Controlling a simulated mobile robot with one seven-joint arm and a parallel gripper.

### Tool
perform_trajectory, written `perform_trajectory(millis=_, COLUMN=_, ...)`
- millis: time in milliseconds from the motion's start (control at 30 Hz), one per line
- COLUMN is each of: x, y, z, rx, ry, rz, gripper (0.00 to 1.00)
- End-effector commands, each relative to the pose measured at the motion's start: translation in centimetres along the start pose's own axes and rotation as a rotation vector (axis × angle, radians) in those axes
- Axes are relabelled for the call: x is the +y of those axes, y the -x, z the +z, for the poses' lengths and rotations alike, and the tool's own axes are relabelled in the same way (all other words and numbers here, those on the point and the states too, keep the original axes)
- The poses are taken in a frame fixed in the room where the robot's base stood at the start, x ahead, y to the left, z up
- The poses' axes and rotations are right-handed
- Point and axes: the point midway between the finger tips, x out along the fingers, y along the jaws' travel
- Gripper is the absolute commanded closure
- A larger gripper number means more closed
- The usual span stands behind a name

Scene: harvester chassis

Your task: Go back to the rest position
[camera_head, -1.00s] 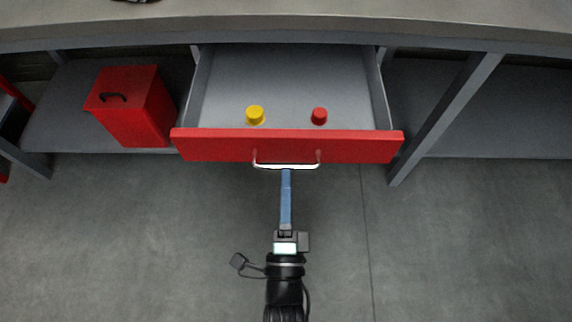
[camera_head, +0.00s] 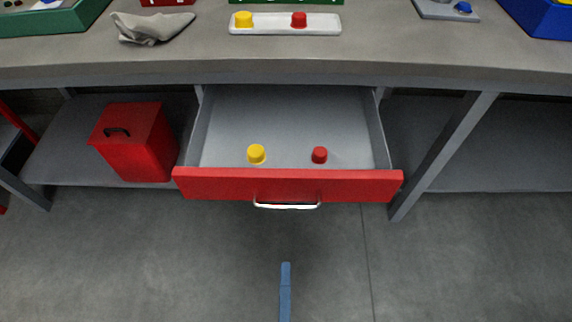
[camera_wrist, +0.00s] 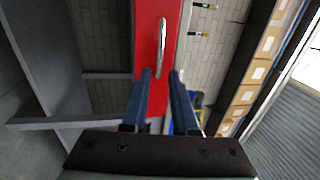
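My gripper (camera_head: 286,267) is low in the head view, in front of the open drawer and clear of its silver handle (camera_head: 287,205). In the wrist view the two blue fingers of my gripper (camera_wrist: 160,73) stand apart with nothing between them. The handle (camera_wrist: 162,40) shows beyond the fingertips on the red drawer front (camera_wrist: 147,38). The drawer (camera_head: 225,185) is pulled out from under the workbench. Inside it are a yellow knob-like piece (camera_head: 256,154) and a red one (camera_head: 319,155). The rest of my arm is out of the head view.
A red box (camera_head: 140,150) stands on the lower shelf left of the drawer. The workbench top (camera_head: 400,50) carries a grey cloth (camera_head: 152,27), a white tray (camera_head: 285,30) with yellow and red pieces, and a blue bin (camera_head: 545,18). The floor before the drawer is clear.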

Motion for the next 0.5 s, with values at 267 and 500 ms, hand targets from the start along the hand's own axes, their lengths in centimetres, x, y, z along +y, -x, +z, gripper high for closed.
perform_trajectory(millis=267, x=-0.7, y=-1.4, z=0.4, rx=-0.004, ry=0.018, rz=-0.017, gripper=0.73)
perform_trajectory(millis=500, x=-9.1, y=-12.7, z=3.1, rx=-0.026, ry=0.258, rz=-0.165, gripper=0.73)
